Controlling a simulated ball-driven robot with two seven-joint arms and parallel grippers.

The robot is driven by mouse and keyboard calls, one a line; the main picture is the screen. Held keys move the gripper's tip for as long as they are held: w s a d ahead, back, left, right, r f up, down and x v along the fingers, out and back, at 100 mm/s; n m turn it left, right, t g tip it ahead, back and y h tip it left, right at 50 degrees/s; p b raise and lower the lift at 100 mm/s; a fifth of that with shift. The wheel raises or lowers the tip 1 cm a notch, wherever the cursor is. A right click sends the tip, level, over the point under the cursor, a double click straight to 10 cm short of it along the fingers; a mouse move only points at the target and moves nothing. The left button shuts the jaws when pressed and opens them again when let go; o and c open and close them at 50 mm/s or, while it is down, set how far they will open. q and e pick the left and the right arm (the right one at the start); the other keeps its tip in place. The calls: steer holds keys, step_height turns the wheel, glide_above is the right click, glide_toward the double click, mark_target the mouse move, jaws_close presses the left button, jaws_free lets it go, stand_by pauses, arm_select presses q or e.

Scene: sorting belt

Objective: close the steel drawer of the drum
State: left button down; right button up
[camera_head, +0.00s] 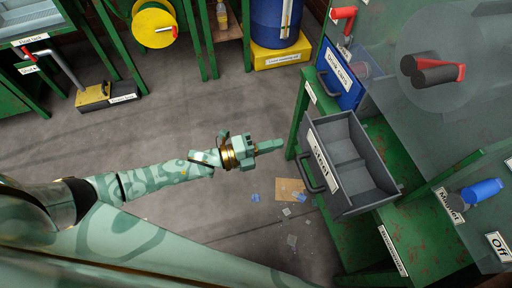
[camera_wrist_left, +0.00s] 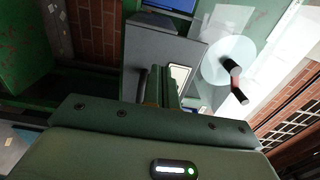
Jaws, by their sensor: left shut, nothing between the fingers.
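The grey steel drawer (camera_head: 347,146), with a white "Steel" label and a dark bar handle on its front, stands pulled out from the green drum frame. Its empty inside shows from above. My left gripper (camera_head: 280,145) is shut and empty, to the left of the drawer, its tips pointing at the drawer front with a small gap in the head view. In the left wrist view the drawer (camera_wrist_left: 158,50) is straight ahead of the gripper (camera_wrist_left: 166,88), which partly hides the handle and label. I cannot tell there whether they touch. My right gripper is not in view.
A blue drawer (camera_head: 340,78) sits beyond the steel one in the green frame (camera_head: 425,230). A clear drum with a red-handled crank (camera_head: 432,70) is at the upper right. Scraps and cardboard (camera_head: 291,189) lie on the floor. The floor left of the drawer is open.

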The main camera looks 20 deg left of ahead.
mark_target(355, 123)
arm_select(q)
steer(key=b+x, duration=0.1)
steer(key=x, duration=0.4)
steer(key=shift+w+d+f, duration=0.1)
steer(key=shift+f, duration=0.05)
steer(key=shift+w+d, duration=0.15)
steer(key=shift+d, duration=0.1)
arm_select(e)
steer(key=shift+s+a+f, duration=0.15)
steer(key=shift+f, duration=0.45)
arm_select(q)
steer(key=b+x, duration=0.7)
steer(key=x, duration=1)
steer(key=shift+w+d+f, duration=0.15)
steer(key=shift+w+d, duration=0.05)
steer(key=shift+d, duration=0.1)
steer(key=shift+w+d, duration=0.2)
steer(key=shift+d+r, duration=0.1)
steer(key=shift+r, duration=0.45)
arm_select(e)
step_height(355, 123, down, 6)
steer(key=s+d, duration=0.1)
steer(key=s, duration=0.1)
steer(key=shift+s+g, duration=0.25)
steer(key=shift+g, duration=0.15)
